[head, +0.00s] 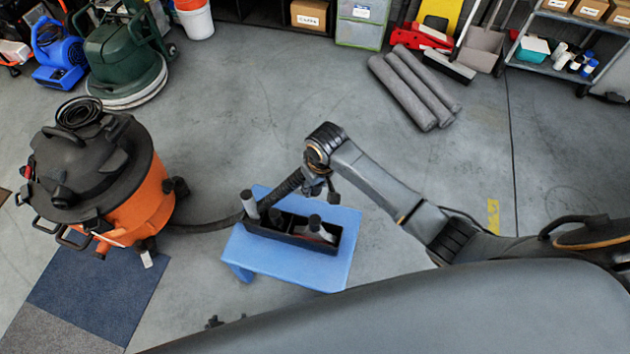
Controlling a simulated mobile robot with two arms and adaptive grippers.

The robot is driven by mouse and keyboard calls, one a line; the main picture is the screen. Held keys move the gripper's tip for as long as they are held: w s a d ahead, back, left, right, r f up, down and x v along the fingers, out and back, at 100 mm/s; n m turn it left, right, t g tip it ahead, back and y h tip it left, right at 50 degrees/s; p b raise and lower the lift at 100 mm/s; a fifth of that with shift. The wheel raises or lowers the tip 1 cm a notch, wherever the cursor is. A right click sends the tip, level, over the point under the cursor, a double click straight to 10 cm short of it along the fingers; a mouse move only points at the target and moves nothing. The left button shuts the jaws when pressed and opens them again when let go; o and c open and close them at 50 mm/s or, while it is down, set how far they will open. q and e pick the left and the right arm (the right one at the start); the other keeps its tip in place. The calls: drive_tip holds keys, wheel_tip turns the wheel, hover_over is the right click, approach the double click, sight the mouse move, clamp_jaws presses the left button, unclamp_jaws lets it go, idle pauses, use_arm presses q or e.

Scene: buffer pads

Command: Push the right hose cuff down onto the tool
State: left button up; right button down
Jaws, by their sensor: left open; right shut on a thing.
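My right gripper (321,190) points down over the blue stool (262,270) and is shut on the hose's end. The right hose cuff itself is mostly hidden by the gripper. The dark ribbed hose (280,191) runs from the gripper down left toward the orange vacuum. Below the gripper, a grey upright tool neck (314,222) stands in the black caddy (282,238) on the stool. A visible gap separates gripper and neck. A second grey tube (249,204) stands at the caddy's left end. Only small dark tips of my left gripper (214,321) show, apart from the stool.
The orange and black vacuum (137,205) stands left of the stool, beside a blue mat (95,285). Grey rolls (415,88), a green floor machine (125,60) and a shelf cart (570,50) are at the back. Floor around the stool is mostly clear.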

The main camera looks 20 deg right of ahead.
use_arm(q)
drive_tip(key=s+a+g+y+p, duration=0.1)
drive_tip(key=s+a+g+p, duration=0.15)
drive_tip(key=s, duration=0.75)
drive_tip(key=s+a+g+p, duration=0.2)
drive_tip(key=s+g+p, duration=0.15)
drive_tip(key=s, duration=0.55)
use_arm(e)
drive_tip(key=n+g, duration=0.2)
hover_over(315, 220)
use_arm(q)
wheel_tip(315, 220, down, 9)
drive_tip(key=b, duration=0.7)
drive_tip(key=shift+s+a+r+t+b, duration=0.2)
drive_tip(key=shift+s+a+t+b, duration=0.05)
drive_tip(key=shift+t+b, duration=0.05)
use_arm(e)
drive_tip(key=shift+h, duration=0.3)
wheel_tip(315, 220, down, 7)
drive_tip(key=shift+f, duration=0.2)
use_arm(q)
drive_tip(key=shift+r, duration=0.25)
use_arm(e)
drive_tip(key=shift+s, duration=0.1)
use_arm(q)
drive_tip(key=shift+r+p, duration=0.2)
drive_tip(key=shift+p, duration=0.25)
use_arm(e)
drive_tip(key=shift+d+f, duration=0.1)
drive_tip(key=shift+f, duration=0.2)
